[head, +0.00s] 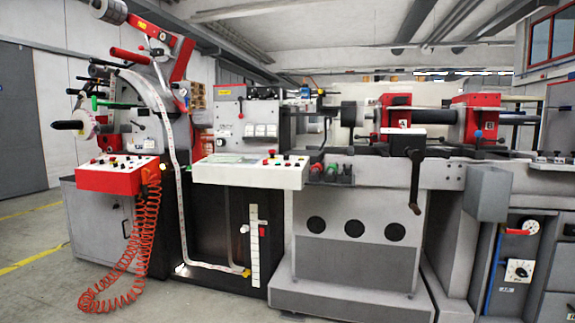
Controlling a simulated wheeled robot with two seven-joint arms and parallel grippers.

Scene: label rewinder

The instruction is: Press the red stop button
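The label rewinder (230,130) fills most of the head view. Its white control panel (235,173), at the middle, carries several small buttons and knobs. A red button (271,153) stands up near that panel's right end. A second control box with a red front (110,180) sits at the left and also has several knobs and buttons on top. Some of them look red or black, too small to read. I cannot tell from the picture which red button is the stop button. Neither of my grippers is in view.
A coiled red hose (140,245) hangs from the red-fronted box to the floor. A crank handle (415,180) juts out at the right of centre. A grey box (488,193) sticks out further right. Bare floor (40,270) shows at the lower left.

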